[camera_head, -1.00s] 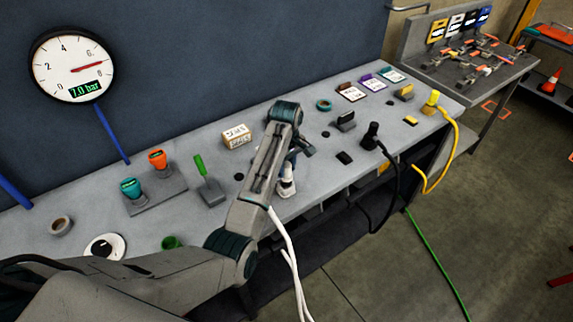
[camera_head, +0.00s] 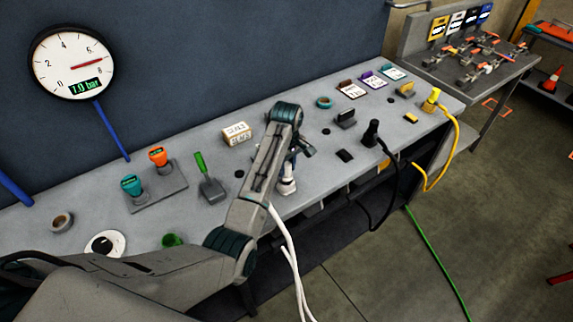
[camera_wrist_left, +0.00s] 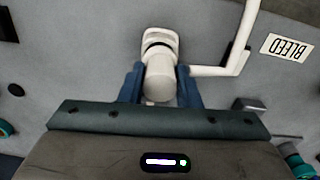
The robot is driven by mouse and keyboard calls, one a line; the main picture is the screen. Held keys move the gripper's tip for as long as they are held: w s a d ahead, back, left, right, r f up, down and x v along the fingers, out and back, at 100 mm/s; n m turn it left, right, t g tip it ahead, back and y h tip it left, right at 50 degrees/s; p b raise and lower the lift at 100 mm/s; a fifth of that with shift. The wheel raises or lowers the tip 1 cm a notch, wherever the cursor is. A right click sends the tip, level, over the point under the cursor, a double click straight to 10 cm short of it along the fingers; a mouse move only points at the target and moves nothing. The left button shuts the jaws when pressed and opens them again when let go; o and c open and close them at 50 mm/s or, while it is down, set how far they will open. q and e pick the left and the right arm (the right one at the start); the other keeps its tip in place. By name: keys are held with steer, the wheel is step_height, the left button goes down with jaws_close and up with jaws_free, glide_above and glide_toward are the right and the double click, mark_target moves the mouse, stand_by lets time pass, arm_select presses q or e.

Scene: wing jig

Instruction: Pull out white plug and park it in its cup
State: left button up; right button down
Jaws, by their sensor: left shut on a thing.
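The white plug (camera_head: 287,184) is at the front part of the grey bench, below my left gripper (camera_head: 290,165). In the left wrist view the white plug (camera_wrist_left: 159,82) sits between the two blue fingers of my left gripper (camera_wrist_left: 160,92), which is shut on it. A white collar shows at the plug's far end; I cannot tell whether the plug is still seated. A white cable (camera_wrist_left: 240,45) leaves the plug to the right; in the head view it hangs over the bench edge. I cannot make out the white plug's cup. My right gripper is not in view.
A black plug (camera_head: 371,133) and a yellow plug (camera_head: 432,99) with cables stand farther right on the bench.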

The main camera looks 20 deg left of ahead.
arm_select(q)
steer(key=shift+f, duration=0.6)
steer(key=o, duration=1)
